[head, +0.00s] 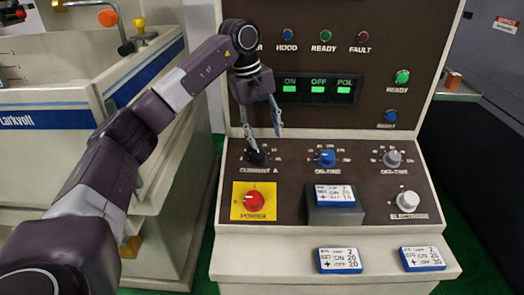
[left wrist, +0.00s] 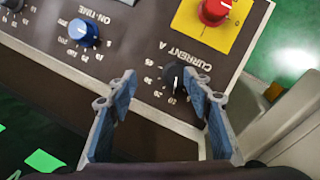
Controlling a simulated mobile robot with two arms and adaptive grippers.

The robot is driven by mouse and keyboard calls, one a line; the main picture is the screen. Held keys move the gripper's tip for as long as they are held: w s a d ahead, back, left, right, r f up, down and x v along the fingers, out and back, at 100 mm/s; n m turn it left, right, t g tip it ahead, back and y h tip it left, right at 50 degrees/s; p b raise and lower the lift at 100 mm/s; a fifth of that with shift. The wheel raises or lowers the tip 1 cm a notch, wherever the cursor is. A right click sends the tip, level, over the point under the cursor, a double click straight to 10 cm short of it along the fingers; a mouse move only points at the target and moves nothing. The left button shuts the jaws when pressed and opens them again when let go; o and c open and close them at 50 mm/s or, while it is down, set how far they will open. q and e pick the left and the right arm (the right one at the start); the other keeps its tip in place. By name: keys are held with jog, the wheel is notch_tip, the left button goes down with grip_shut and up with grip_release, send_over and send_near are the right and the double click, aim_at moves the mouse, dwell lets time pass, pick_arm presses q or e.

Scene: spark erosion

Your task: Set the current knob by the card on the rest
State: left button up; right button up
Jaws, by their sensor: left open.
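The current knob (head: 257,158) is black and sits on the brown sloped panel at the left, above the label CURRENT A. In the left wrist view the black knob (left wrist: 173,77) shows with its printed scale; I cannot read its pointer surely. My left gripper (head: 262,132) is open over it, pointing down. In the left wrist view my gripper's blue fingers (left wrist: 164,88) stand apart on either side of the knob, the right one closer; contact cannot be told. The card (head: 335,193) lies on the dark rest (head: 335,217); its small print is hard to read. My right gripper is not in view.
A blue on-time knob (head: 325,158), a grey off-time knob (head: 393,158) and a pale electrode knob (head: 408,200) share the panel. The red power knob (head: 254,200) sits on a yellow plate below the current knob. Two more cards (head: 339,260) (head: 422,258) lie on the front ledge.

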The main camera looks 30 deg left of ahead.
aim_at(258, 153)
pick_arm(q)
jog(key=shift+s+a+r+y, duration=0.15)
jog(key=shift+s+a+r, duration=0.05)
jog(key=shift+a, duration=0.35)
jog(key=shift+s+a+r+y, duration=0.15)
jog(key=shift+s+a, duration=0.05)
jog(key=shift+a, duration=0.35)
jog(key=shift+s+a, duration=0.15)
jog(key=shift+a, duration=0.2)
jog(key=p+x, duration=0.2)
jog(key=x, duration=0.4)
jog(key=shift+s, duration=0.1)
jog(key=shift+d+f, duration=0.1)
jog(key=shift+f, duration=0.6)
jog(key=c, duration=1.1)
jog(key=shift+c, duration=0.2)
